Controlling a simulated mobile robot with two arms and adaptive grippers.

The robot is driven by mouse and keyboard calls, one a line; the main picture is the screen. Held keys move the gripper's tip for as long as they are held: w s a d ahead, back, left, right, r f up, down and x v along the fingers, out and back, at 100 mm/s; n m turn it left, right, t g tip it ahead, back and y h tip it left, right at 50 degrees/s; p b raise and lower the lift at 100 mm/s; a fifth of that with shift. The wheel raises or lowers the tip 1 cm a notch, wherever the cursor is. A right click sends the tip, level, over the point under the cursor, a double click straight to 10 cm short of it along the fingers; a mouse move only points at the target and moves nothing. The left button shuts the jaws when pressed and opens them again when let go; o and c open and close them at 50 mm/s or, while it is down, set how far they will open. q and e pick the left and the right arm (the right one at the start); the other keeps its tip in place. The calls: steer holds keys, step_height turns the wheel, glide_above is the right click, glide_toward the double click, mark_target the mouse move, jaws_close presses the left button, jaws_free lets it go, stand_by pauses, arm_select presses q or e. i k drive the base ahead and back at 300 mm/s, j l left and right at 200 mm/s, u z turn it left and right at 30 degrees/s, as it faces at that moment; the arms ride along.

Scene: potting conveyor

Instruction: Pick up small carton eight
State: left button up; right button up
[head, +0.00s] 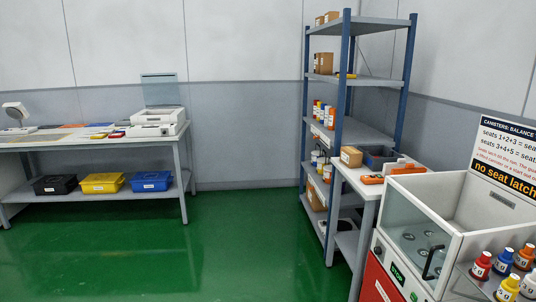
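Several brown cartons with small white labels are in the head view, and no label is readable, so I cannot tell which is small carton eight. Two small cartons (326,18) stand on the rack's top shelf. A carton (323,63) stands on the shelf below. Another small carton (351,156) sits on the side table in front of the rack. A larger carton (316,194) is low in the rack, partly hidden by a post. Neither of my grippers is in view.
A blue-post shelf rack (346,90) stands at the back right. The side table (362,187) holds a dark bin (380,157) and orange tools. A glass-fronted machine (425,230) with bottles is at right. A bench (100,142) with bins stands left. The green floor (190,250) between is clear.

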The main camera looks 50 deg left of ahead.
mark_target(352, 157)
steer(key=u, duration=1.05)
steer(key=i+j+z, duration=0.1)
steer(key=i, duration=0.25)
